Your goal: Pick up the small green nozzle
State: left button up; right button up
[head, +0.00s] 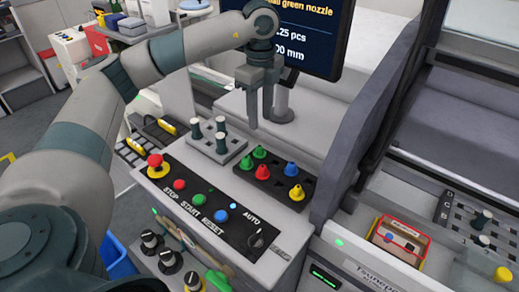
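A black nozzle tray (278,186) on the machine top holds two green nozzles, one at the back (260,152) and one at the left edge (246,162). They look close in size, so I cannot tell which is the small one. The tray also holds a blue nozzle (291,168), a red nozzle (262,171) and a yellow nozzle (297,193). My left gripper (261,120) hangs above and behind the tray, fingers pointing down, apart and empty. It is clear of the nozzles. My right gripper is out of view.
A button panel (208,204) with a red emergency stop (155,162) lies in front. A monitor (305,35) stands behind. A grey panel (372,125) rises on the right, with a red-rimmed bin (399,240) beyond.

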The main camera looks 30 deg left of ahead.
aim_at(259, 146)
pick_arm(q)
notch_tip(259, 146, down, 5)
jog(key=shift+f+p, duration=0.1)
jog(key=shift+p, duration=0.7)
jog(key=shift+f, duration=0.55)
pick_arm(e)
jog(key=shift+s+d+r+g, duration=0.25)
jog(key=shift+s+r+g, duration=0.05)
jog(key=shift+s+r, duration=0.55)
pick_arm(q)
jog(key=shift+a+f+p, duration=0.1)
jog(key=shift+f+p, duration=0.6)
jog(key=shift+p, duration=0.1)
notch_tip(259, 146, down, 3)
jog(key=shift+r+p, duration=0.1)
jog(key=shift+p, duration=0.65)
jog(key=shift+f, duration=0.5)
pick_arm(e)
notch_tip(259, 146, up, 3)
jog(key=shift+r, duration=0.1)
